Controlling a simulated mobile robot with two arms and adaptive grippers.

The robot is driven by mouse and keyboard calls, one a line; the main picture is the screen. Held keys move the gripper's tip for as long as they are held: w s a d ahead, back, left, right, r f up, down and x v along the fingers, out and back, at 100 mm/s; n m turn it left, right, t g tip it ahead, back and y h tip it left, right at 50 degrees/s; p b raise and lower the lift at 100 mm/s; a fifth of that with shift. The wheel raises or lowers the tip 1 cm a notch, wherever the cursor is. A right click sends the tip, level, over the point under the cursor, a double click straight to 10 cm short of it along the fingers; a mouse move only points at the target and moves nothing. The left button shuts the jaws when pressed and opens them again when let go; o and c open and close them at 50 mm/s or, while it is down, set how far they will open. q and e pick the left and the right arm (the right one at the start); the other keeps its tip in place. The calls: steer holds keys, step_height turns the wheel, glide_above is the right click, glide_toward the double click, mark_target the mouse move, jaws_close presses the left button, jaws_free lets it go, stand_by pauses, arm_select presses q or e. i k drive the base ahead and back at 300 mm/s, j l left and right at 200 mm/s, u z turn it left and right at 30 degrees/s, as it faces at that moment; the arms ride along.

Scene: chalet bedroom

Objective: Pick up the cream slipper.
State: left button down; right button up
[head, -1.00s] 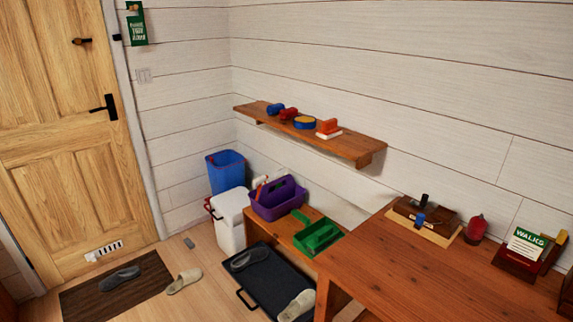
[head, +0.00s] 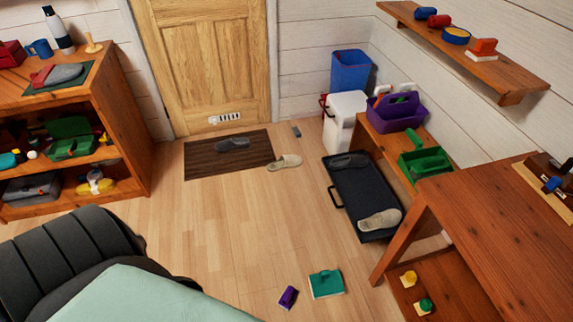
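One cream slipper (head: 285,162) lies on the wooden floor at the right edge of the brown doormat (head: 200,160). A second cream slipper (head: 380,220) lies at the near end of the black boot tray (head: 366,190). A grey slipper (head: 232,144) lies on the doormat, and another dark grey slipper (head: 349,161) lies at the far end of the tray. Neither of my grippers shows in the head view.
A green block-like item (head: 326,284) and a purple one (head: 288,297) lie on the near floor. A shelf unit (head: 128,125) stands left, a desk (head: 480,215) right.

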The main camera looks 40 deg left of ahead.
mark_target(285, 161)
steer(key=i+j, duration=0.1)
steer(key=j, duration=0.3)
steer(key=j+u, duration=0.15)
steer(key=j, duration=0.25)
steer(key=i+j, duration=0.15)
steer(key=j, duration=0.25)
steer(key=i+j+u, duration=0.15)
steer(key=j, duration=0.25)
steer(key=i+j, duration=0.1)
steer(key=j, duration=0.25)
steer(key=i+j+u, duration=0.15)
steer(key=j, duration=0.25)
steer(key=i+j+u, duration=0.2)
steer(key=i, duration=0.3)
steer(key=i+j+u, duration=0.25)
steer(key=i, duration=0.25)
